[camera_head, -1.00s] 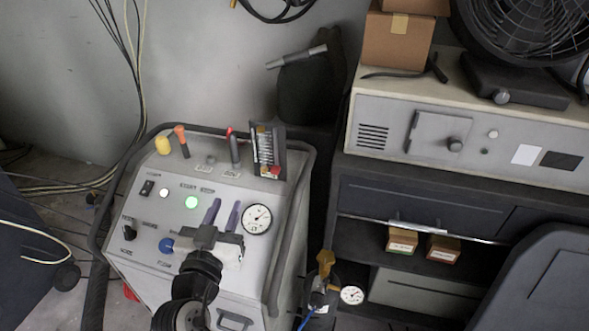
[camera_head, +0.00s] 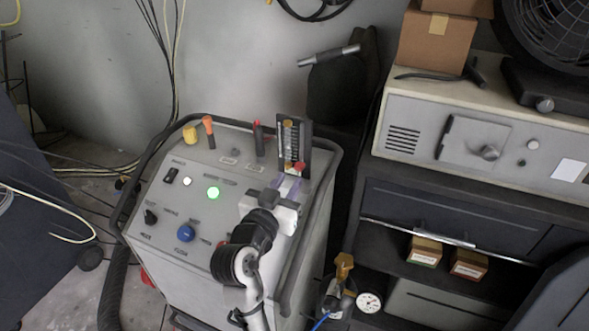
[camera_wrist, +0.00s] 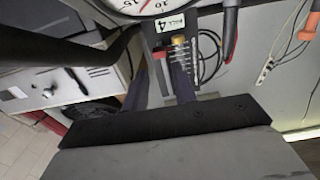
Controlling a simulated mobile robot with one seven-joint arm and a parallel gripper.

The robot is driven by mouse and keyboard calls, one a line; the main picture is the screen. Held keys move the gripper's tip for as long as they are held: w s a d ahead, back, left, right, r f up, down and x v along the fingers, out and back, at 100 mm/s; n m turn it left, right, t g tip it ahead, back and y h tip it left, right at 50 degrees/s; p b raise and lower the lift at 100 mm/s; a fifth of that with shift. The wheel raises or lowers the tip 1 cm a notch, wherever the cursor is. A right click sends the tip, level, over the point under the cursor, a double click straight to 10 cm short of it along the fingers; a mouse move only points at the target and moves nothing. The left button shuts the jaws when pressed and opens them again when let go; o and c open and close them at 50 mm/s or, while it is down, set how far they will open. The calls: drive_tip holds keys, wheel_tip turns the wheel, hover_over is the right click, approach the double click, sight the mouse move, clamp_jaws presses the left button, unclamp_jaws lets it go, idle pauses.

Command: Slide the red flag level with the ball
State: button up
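A dark upright gauge board (camera_head: 307,140) with a pale scale stands at the back right of the grey console. A small red piece, which looks like the red flag (camera_head: 299,167), sits low on it; a red piece also shows in the wrist view (camera_wrist: 178,40). In the wrist view the fingers (camera_wrist: 160,78) stand apart, pointing towards the board.
Left of the board stand a red-tipped lever (camera_head: 258,138), an orange-tipped lever (camera_head: 209,132) and a yellow knob (camera_head: 190,134). A dark rail rims the console. A round dial (camera_wrist: 150,5) is close to my fingers. A shelf cabinet (camera_head: 440,205) stands to the right.

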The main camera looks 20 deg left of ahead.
sight(297, 168)
drive_tip(key=shift+w+d+p, duration=0.1)
drive_tip(key=shift+w+p, duration=0.45)
drive_tip(key=shift+w, duration=1.8)
clamp_jaws()
